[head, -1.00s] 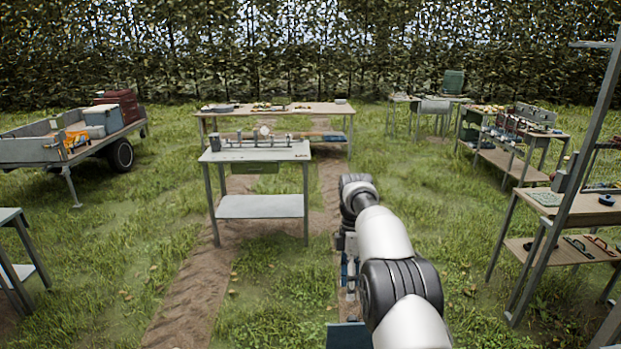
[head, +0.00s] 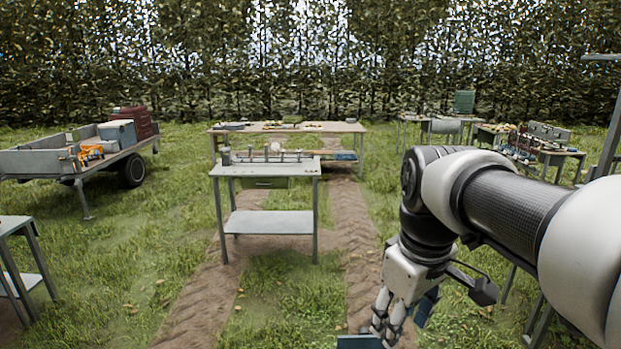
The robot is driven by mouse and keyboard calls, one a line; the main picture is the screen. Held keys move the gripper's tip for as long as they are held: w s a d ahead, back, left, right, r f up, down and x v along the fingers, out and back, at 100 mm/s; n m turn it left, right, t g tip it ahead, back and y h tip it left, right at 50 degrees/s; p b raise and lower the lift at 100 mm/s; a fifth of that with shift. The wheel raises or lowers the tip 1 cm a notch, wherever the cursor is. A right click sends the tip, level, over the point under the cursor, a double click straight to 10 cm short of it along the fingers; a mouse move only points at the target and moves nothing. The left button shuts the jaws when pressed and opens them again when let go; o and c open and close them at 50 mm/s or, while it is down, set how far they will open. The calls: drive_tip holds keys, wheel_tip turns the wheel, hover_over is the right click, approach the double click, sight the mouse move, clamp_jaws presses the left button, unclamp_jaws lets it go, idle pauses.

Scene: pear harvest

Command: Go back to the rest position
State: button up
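My gripper (head: 388,322) is at the lower right of the head view, at the end of my white and black arm, pointing down. Its fingers are seen from behind and look a little apart, with nothing visible between them. Blue parts show beside and below the fingers, and I cannot tell what they belong to. The ground under the gripper is grass and a dirt track. No pear can be made out near the gripper.
A grey table (head: 250,170) with a row of small fixtures stands ahead. A longer wooden-topped table (head: 340,127) is behind it. A trailer (head: 38,160) with boxes is at the left. Several tables stand at the right, partly behind my arm. Grass between them is open.

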drive_tip(key=s+f+m+t+b, duration=0.1)
drive_tip(key=s+f+m, duration=0.2)
drive_tip(key=s+f, duration=0.2)
drive_tip(key=s+f+m+t+b, duration=0.1)
drive_tip(key=s+f+m, duration=0.2)
drive_tip(key=s, duration=0.8)
drive_tip(key=shift+s+f+m+t, duration=0.25)
drive_tip(key=shift+f+m+t, duration=0.05)
drive_tip(key=shift+f, duration=0.65)
drive_tip(key=shift+d, duration=0.1)
